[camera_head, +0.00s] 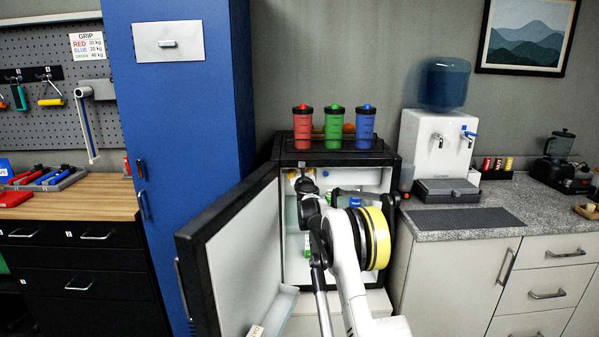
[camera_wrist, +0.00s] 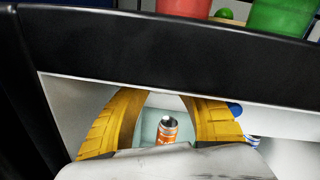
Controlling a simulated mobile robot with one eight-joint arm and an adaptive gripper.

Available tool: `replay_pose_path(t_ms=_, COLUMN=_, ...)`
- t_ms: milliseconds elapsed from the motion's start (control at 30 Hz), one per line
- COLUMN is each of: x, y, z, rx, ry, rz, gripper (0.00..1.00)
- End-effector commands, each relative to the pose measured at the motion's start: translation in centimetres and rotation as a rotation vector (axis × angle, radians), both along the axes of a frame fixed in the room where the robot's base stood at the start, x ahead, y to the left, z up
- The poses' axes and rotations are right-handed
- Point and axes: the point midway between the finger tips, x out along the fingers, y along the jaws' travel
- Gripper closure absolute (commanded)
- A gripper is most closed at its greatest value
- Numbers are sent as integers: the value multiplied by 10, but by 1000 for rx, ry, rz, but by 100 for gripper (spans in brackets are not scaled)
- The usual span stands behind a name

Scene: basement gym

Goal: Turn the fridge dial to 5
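The small black fridge (camera_head: 283,210) stands with its door (camera_head: 235,255) swung open to the left, showing a white interior. I cannot make out the dial or its numbers in either view. In the wrist view my gripper (camera_wrist: 167,97) shows two yellow ridged fingers with a gap between them, holding nothing. They are just below the fridge's black upper front edge (camera_wrist: 170,45). An orange can (camera_wrist: 166,131) shows beyond the gap, inside the fridge. In the head view my arm reaches into the opening and hides much of the interior.
Red (camera_head: 303,128), green (camera_head: 333,128) and blue (camera_head: 364,128) cups stand on the fridge. A tall blue locker (camera_head: 185,110) is at left behind the door. A water dispenser (camera_head: 437,145) stands on the right counter (camera_head: 505,190).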

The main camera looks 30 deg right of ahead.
Motion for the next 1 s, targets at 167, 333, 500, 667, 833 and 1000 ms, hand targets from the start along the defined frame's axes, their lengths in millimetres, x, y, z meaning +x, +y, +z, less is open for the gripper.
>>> replay_pose_path(t_ms=167, x=0, y=0, z=0, rx=0, ry=0, rz=0, gripper=100)
replay_pose_path(t_ms=333, x=0, y=0, z=0, rx=7, ry=-5, rz=-1, gripper=100)
replay_pose_path(t_ms=500, x=0, y=0, z=0, rx=45, ry=-27, rz=-1, gripper=100)
replay_pose_path(t_ms=667, x=0, y=0, z=1, rx=118, ry=-70, rz=-1, gripper=100)
replay_pose_path(t_ms=833, x=0, y=0, z=1, rx=228, ry=-139, rz=0, gripper=100)
replay_pose_path(t_ms=1000, x=0, y=0, z=0, rx=365, ry=-222, rz=0, gripper=100)
